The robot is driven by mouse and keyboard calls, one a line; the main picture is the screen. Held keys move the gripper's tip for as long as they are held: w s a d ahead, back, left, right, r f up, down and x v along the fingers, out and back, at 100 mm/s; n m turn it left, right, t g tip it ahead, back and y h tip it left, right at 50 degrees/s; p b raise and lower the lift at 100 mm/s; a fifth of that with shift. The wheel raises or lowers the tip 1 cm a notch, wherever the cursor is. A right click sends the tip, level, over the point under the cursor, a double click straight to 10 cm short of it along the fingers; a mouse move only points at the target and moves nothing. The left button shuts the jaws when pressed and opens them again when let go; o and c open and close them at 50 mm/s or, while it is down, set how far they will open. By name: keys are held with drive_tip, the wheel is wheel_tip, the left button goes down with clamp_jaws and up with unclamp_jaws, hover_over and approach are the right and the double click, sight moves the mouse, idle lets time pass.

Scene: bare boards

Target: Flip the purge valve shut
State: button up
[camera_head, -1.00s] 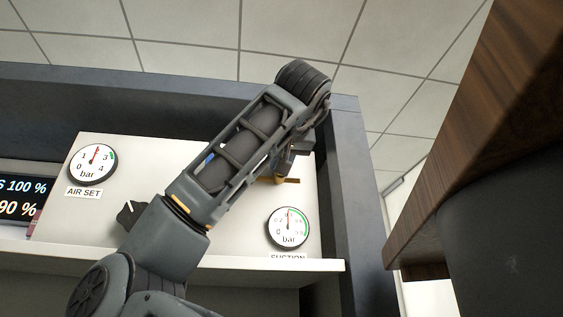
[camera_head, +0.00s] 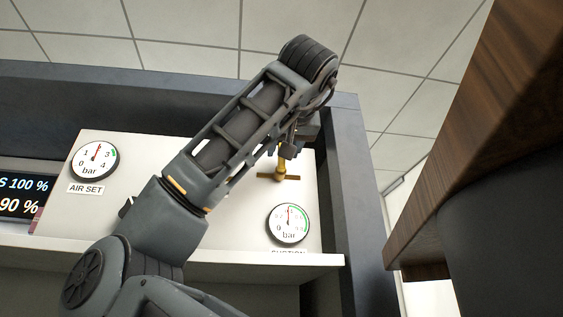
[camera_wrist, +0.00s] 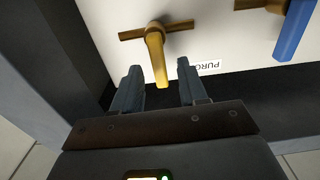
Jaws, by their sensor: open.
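The purge valve has a yellow lever (camera_wrist: 156,58) on a short brass pipe (camera_wrist: 180,27), above a partly cut-off label (camera_wrist: 208,66) starting "PUR". The lever sits across the pipe, pointing toward my gripper in the wrist view. My gripper (camera_wrist: 159,74) is open, with one finger on each side of the lever's end; I see gaps on both sides and no clear contact. In the head view the brass pipe (camera_head: 291,177) shows on the white panel, with my gripper (camera_head: 290,147) just above it, partly hidden by my arm.
A blue lever (camera_wrist: 293,30) on another brass pipe is to the right in the wrist view. In the head view, a suction gauge (camera_head: 288,224) is below the valve and an air set gauge (camera_head: 94,160) is at left. A dark frame post (camera_head: 350,190) stands close right.

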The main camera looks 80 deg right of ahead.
drive_tip(key=shift+b+v, duration=0.35)
drive_tip(key=shift+v, duration=1.8)
drive_tip(key=shift+a, duration=0.1)
